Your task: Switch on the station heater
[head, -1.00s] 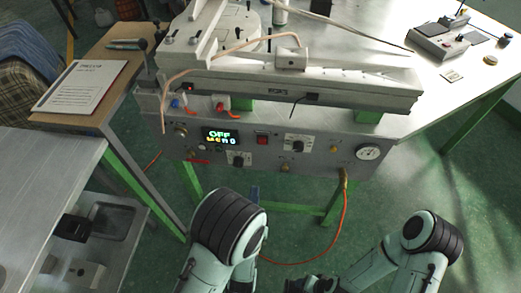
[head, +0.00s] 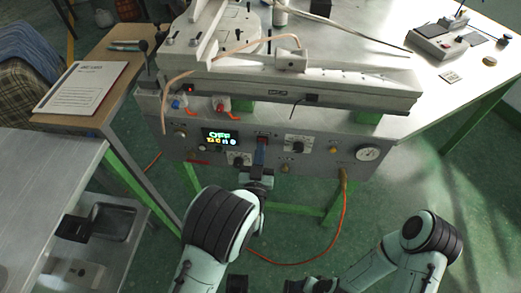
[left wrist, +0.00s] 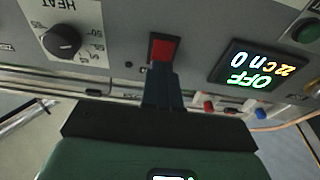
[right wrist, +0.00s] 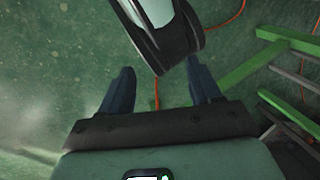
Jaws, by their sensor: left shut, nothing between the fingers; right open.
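The station's front panel carries a lit display (head: 219,138) that reads OFF, with coloured characters below it. The left wrist view shows it upside down (left wrist: 257,67). A red rocker switch (left wrist: 163,50) sits beside the display, near a black HEAT knob (left wrist: 62,41). My left gripper (head: 261,152) is shut and empty, its fingertips (left wrist: 161,75) at the lower part of the red switch. I cannot tell whether they touch it. In the head view the fingers hide most of the switch. My right gripper (right wrist: 158,88) is open and empty, pointing at the green floor.
A pressure gauge (head: 367,154) and further knobs are on the panel. An orange hose (head: 343,215) hangs below it. A wooden table with a printed sheet (head: 82,87) is at left, and a metal bench (head: 40,190) stands nearer. A control box (head: 438,41) is at far right.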

